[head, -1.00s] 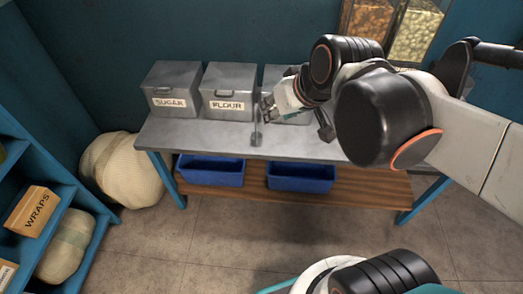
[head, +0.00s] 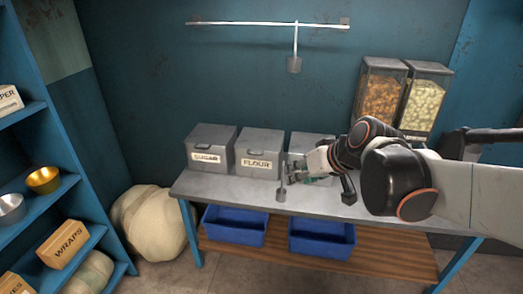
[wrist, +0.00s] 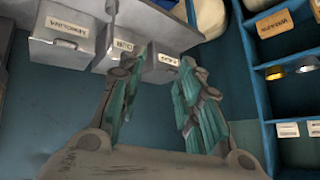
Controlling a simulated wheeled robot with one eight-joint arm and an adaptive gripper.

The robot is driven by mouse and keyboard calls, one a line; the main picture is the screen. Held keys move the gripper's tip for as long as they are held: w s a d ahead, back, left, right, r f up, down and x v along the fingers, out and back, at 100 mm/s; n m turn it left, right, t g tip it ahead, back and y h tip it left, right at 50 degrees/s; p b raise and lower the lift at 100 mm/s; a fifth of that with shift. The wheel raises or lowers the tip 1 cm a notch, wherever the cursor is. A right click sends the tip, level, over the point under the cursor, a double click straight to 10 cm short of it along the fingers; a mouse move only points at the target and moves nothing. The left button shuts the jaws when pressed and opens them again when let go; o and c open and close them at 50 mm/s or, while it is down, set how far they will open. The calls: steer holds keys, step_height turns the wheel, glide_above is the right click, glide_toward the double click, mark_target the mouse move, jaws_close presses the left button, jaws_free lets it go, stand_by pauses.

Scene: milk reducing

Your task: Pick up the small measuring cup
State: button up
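A grey measuring cup (head: 281,195) with a thin upright handle shows just left of my gripper, in front of the steel counter. Its handle seems to show at the top of the wrist view (wrist: 112,14), beyond the left fingertip. My gripper (head: 296,167) is over the counter, pointing left. What supports the cup is unclear. Another grey measuring cup (head: 294,65) hangs by its handle from the wall rail (head: 240,24). I cannot tell which cup is the small one.
Lidded bins, including the flour bin (head: 258,154), stand along the back of the counter (head: 232,191). Two food dispensers (head: 381,92) are behind my arm. Blue tubs (head: 235,226) sit on the shelf below. Blue shelving (head: 78,165) and a pale sack (head: 152,222) are at the left.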

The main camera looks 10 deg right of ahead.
steer(key=w+d+f+n+t+y+b, duration=0.1)
steer(key=w+d+f+y+b, duration=0.1)
steer(key=w+f, duration=0.6)
steer(key=w+d+f+n+t+y+b, duration=0.1)
steer(key=w+d+f+y+b, duration=0.1)
steer(key=w+f, duration=0.6)
steer(key=w+d+f+n+t+y+b, duration=0.1)
steer(key=w+d+f+t+y+b, duration=0.15)
steer(key=w+f, duration=0.4)
steer(key=n+t+y+p, duration=0.1)
steer(key=t+p, duration=0.1)
glide_toward(281, 193)
step_height(281, 193, up, 3)
steer(key=d, duration=0.2)
steer(key=shift+g, duration=0.25)
steer(key=x, duration=0.2)
steer(key=b+x, duration=0.1)
steer(key=f+x, duration=0.1)
steer(key=x, duration=0.1)
steer(key=shift+w+a+b, duration=0.15)
steer(key=shift+a+b, duration=0.15)
steer(key=shift+a, duration=0.05)
steer(key=shift+b+x, duration=1.3)
steer(key=shift+x, duration=1.7)
steer(key=shift+a+r, duration=0.1)
steer(key=shift+r, duration=0.2)
jaws_close()
